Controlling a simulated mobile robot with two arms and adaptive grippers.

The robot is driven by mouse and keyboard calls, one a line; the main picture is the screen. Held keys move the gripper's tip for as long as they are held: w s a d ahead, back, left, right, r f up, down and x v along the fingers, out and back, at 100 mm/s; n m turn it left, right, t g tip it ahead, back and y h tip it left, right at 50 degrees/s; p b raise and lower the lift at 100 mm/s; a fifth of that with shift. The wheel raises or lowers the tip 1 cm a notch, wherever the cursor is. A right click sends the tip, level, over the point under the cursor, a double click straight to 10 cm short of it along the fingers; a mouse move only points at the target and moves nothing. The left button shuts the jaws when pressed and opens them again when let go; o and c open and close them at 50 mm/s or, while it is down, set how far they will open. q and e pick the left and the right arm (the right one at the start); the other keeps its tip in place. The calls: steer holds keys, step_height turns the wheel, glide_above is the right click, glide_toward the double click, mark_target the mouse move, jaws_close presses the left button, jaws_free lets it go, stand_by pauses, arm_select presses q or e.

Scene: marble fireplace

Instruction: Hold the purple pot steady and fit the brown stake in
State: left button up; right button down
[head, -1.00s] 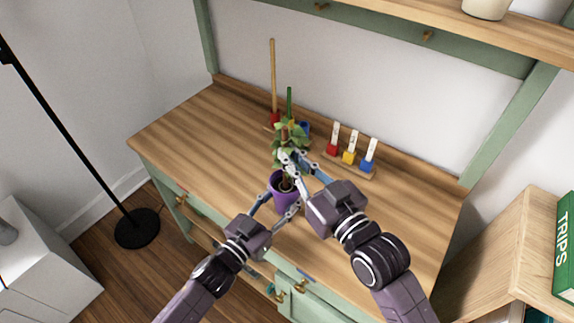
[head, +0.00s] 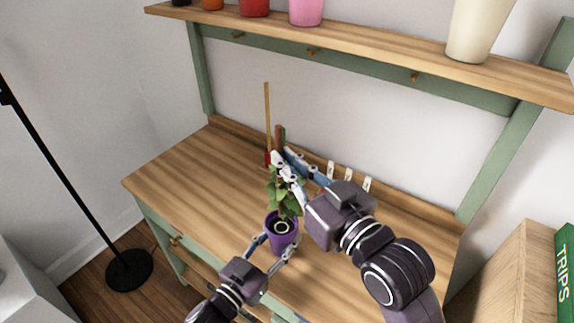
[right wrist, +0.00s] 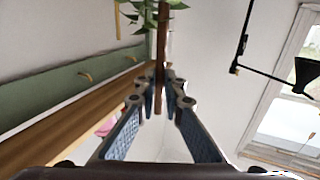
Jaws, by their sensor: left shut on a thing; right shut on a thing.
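The purple pot (head: 283,238) with a leafy green plant (head: 285,195) stands upright near the front of the wooden bench. My left gripper (head: 275,246) is shut on the pot low down, one finger on each side. My right gripper (head: 281,160) is shut on the brown stake (head: 280,133) above the plant. In the right wrist view the stake (right wrist: 161,45) runs between the fingertips (right wrist: 161,88) toward the leaves (right wrist: 155,12). The leaves and fingers hide its plant-side end, so I cannot tell whether it touches the soil.
A tan stick (head: 267,115) stands in a red holder behind the plant. Several white labels (head: 348,173) show at the bench's back right, partly hidden by my right arm. A shelf (head: 370,41) with pots crosses above. The bench's left side (head: 185,165) is clear.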

mark_target(280, 132)
steer(key=shift+r, duration=0.15)
stand_by(0.5)
steer(key=shift+r, duration=1.1)
steer(key=shift+r, duration=0.15)
steer(key=shift+r, duration=1.05)
steer(key=shift+r, duration=0.2)
steer(key=shift+r, duration=1.1)
steer(key=shift+r, duration=0.1)
steer(key=shift+r, duration=1.15)
steer(key=shift+r, duration=0.15)
